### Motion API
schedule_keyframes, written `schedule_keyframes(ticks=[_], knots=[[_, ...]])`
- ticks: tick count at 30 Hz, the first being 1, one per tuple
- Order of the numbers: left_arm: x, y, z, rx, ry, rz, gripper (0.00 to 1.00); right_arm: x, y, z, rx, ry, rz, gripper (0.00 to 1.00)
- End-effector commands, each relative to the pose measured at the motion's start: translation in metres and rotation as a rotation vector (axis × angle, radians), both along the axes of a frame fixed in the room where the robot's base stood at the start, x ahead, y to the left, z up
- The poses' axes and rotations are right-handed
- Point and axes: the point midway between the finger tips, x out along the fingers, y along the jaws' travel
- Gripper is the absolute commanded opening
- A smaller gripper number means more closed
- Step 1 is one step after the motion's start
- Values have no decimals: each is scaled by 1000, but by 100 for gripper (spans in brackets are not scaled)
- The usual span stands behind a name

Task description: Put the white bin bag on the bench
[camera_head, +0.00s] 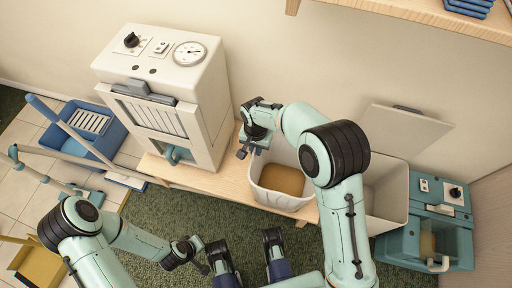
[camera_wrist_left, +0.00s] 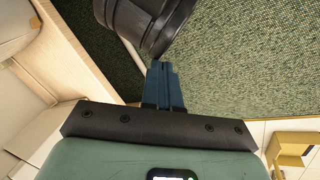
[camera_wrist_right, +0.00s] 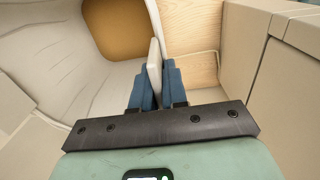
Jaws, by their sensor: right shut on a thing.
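The white bin bag (camera_head: 283,198) is a pale, open-topped, creased bag with a tan bottom inside. In the head view it is upright over the light wooden bench (camera_head: 230,192); I cannot tell whether its base touches the wood. My right gripper (camera_head: 248,148) is at the bag's upper left rim. In the right wrist view its blue fingers (camera_wrist_right: 155,85) are shut on the pale rim, with the creased wall (camera_wrist_right: 90,60) at left. My left gripper (camera_head: 203,267) is low over the green carpet, away from the bag. Its fingers (camera_wrist_left: 164,85) look closed together and empty.
A white machine (camera_head: 160,85) with a gauge stands on the bench's left part. An open pale bin (camera_head: 388,205) with a raised lid (camera_head: 400,130) and a teal machine (camera_head: 430,235) are at right. A blue bucket (camera_head: 90,130) stands at left. A shelf (camera_head: 430,12) overhangs top right.

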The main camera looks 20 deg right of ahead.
Motion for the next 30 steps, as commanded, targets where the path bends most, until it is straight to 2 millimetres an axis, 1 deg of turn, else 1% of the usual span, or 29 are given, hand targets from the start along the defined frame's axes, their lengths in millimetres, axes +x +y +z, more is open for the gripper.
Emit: schedule_keyframes(ticks=[5,6,8,16,20,23,30], knots=[[1,0,-1,1,-2,1,0,0,0,-3,0,0,0,0],[1,0,-1,1,-3,1,0,0,0,-3,0,0,0,19],[1,0,-1,1,-3,1,0,0,0,-3,0,0,0,38],[1,0,-1,1,-2,1,0,0,0,-2,0,0,0,38],[-2,-1,2,-2,4,-2,0,0,0,6,0,-1,0,38],[-7,-4,7,-10,18,-8,0,1,0,21,1,-4,-1,38],[-28,-14,23,-36,72,-31,0,1,1,75,1,-6,-1,38]])
